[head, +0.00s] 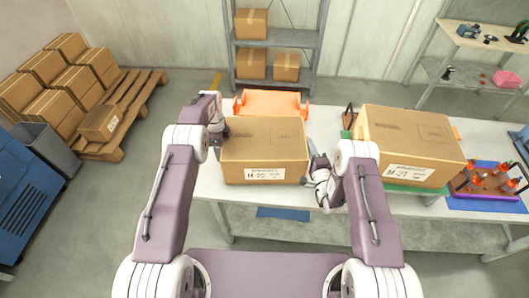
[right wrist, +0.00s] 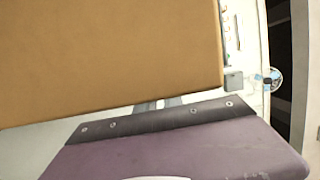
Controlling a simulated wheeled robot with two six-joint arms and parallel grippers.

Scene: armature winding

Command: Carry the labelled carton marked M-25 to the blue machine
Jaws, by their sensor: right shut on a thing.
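A brown carton (head: 263,140) is in the middle of the head view, with a white label on its front that seems to read M-25; the last digit is blurred. It is over the white table, and I cannot tell whether it rests on it. My right gripper (head: 318,172) is shut on the carton's right side. My left gripper (head: 217,128) is at its left side, its fingers mostly hidden. The carton's plain brown face (right wrist: 110,60) fills the upper left of the right wrist view. A blue machine (head: 28,200) stands at the left edge, partly cut off.
A pallet (head: 130,115) of cartons and a grey bin (head: 48,150) are at left. Floor between pallet and table is clear.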

